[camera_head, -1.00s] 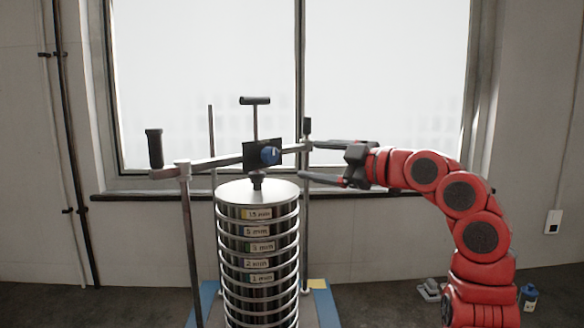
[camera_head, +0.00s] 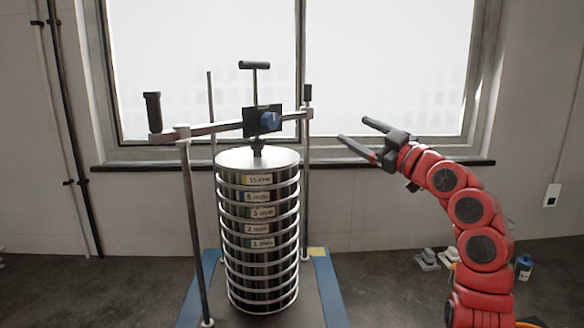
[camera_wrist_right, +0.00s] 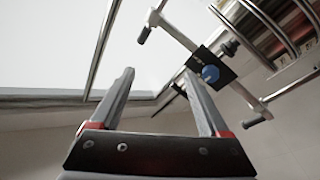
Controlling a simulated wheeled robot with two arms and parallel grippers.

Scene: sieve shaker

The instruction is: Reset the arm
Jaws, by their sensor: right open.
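My right gripper (camera_head: 352,134) is open and empty in the head view, to the right of the sieve shaker and apart from it. Its two fingers point up and left. In the right wrist view the open fingers (camera_wrist_right: 158,78) have nothing between them. The sieve stack (camera_head: 259,270) stands upright with labelled rings. Above it is a clamp bar (camera_head: 217,128) with a blue knob (camera_head: 270,120) on a dark plate and a black T-handle (camera_head: 255,65). The knob also shows in the right wrist view (camera_wrist_right: 210,73). My left gripper is not in view.
The shaker stands on a blue-edged base (camera_head: 330,285). Thin posts (camera_head: 195,230) rise beside the stack. A window sill (camera_head: 400,163) runs behind. A blue bottle (camera_head: 524,267) and small grey items (camera_head: 430,259) lie at the right. The space between gripper and shaker is clear.

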